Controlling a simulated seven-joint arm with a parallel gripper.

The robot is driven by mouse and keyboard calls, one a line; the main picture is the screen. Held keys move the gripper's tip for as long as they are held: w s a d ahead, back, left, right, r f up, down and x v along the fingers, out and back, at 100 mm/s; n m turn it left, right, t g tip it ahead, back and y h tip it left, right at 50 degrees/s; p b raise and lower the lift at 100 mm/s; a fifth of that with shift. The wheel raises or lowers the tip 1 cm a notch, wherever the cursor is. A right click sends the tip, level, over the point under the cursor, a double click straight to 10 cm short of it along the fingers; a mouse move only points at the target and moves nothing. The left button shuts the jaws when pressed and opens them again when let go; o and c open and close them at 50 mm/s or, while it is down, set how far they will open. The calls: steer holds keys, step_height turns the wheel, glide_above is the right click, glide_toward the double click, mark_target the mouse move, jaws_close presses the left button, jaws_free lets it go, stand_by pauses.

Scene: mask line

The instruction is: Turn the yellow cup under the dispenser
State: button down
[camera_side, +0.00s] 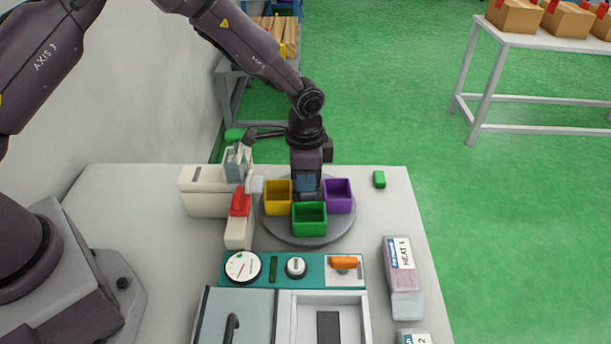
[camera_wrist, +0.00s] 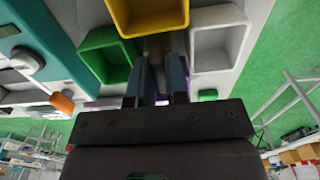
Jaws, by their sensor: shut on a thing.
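The yellow cup (camera_side: 278,197) stands on the left of a round grey turntable (camera_side: 310,238), close to the off-white dispenser (camera_side: 205,192) with its red part (camera_side: 240,203). I cannot tell whether the cup is directly below the outlet. A green cup (camera_side: 309,218) is at the front and a purple cup (camera_side: 339,196) at the right. My gripper (camera_side: 307,190) points down among the cups, shut on what looks like the turntable's central knob (camera_wrist: 155,46). The wrist view shows the yellow cup (camera_wrist: 150,15), green cup (camera_wrist: 105,55) and a white cup (camera_wrist: 219,40); the purple one is mostly hidden.
A teal panel (camera_side: 230,280) with a dial, a knob and an orange handle (camera_side: 343,262) lies in front of the turntable. A small green block (camera_side: 379,179) and a meat pack (camera_side: 402,270) lie to the right. The table right of the turntable is mostly bare.

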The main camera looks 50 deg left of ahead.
steer(key=shift+m, duration=0.3)
steer(key=c, duration=1.1)
jaws_free()
step_height(320, 180, up, 13)
steer(key=shift+r, duration=0.1)
